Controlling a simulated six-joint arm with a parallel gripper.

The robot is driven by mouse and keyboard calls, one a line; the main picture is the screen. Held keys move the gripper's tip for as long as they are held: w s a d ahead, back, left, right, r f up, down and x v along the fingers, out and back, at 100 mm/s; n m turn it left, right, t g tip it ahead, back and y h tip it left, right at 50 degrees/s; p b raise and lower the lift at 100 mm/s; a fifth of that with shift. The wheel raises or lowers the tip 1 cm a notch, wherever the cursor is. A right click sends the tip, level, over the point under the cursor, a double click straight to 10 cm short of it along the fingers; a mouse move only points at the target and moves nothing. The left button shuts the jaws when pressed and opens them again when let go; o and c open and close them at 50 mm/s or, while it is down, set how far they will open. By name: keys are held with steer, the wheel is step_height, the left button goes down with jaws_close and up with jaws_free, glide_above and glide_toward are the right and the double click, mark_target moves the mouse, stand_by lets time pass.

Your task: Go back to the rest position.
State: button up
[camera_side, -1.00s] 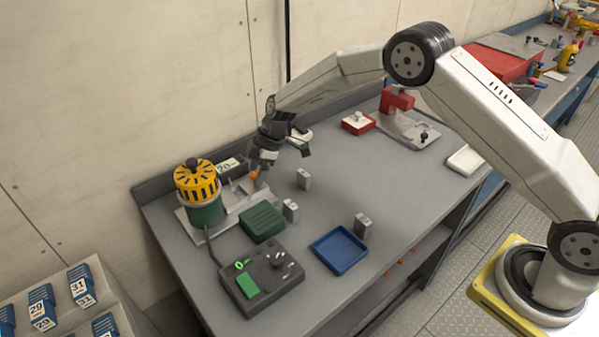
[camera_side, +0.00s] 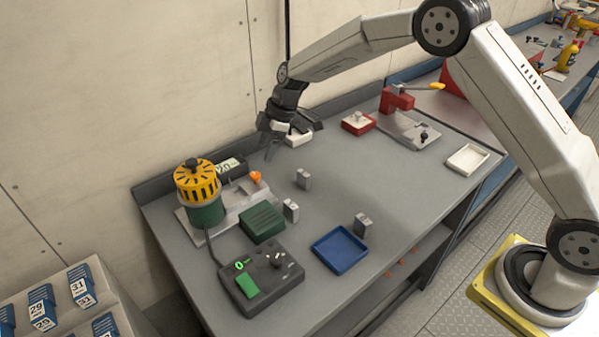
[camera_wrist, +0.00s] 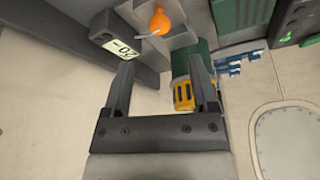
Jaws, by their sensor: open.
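My gripper (camera_side: 293,146) is above the back of the grey workbench (camera_side: 330,200), to the right of the yellow and green machine. Its fingers are apart and nothing is between them. In the wrist view my gripper (camera_wrist: 163,88) also shows open and empty. The yellow-capped green machine (camera_side: 200,190) stands on a metal base at the bench's left end. A small orange knob (camera_side: 256,177) and a display reading about 20 (camera_side: 230,166) are beside it. They also show beyond the fingers in the wrist view.
Several small grey blocks (camera_side: 303,179) stand on the bench. A blue tray (camera_side: 339,250), a green ribbed box (camera_side: 262,222) and a dark control box (camera_side: 262,280) are in front. A red press (camera_side: 397,100) and a white tray (camera_side: 467,158) stand right. The wall is close behind.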

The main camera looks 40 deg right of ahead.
steer(key=shift+d, duration=0.1)
stand_by(0.3)
steer(key=s+d+r+m+h, duration=0.1)
steer(key=s+d+m, duration=0.2)
steer(key=s, duration=0.6)
steer(key=s+d+r+m+h, duration=0.1)
steer(key=s+d+m, duration=0.3)
steer(key=s, duration=0.6)
steer(key=s+d+m+t+h, duration=0.1)
steer(key=s+d+m+h, duration=0.1)
steer(key=s+m, duration=0.4)
steer(key=s+d, duration=0.1)
steer(key=s, duration=0.3)
steer(key=shift+s+d+r+m, duration=0.25)
steer(key=shift+r+m, duration=0.05)
steer(key=shift+r, duration=0.1)
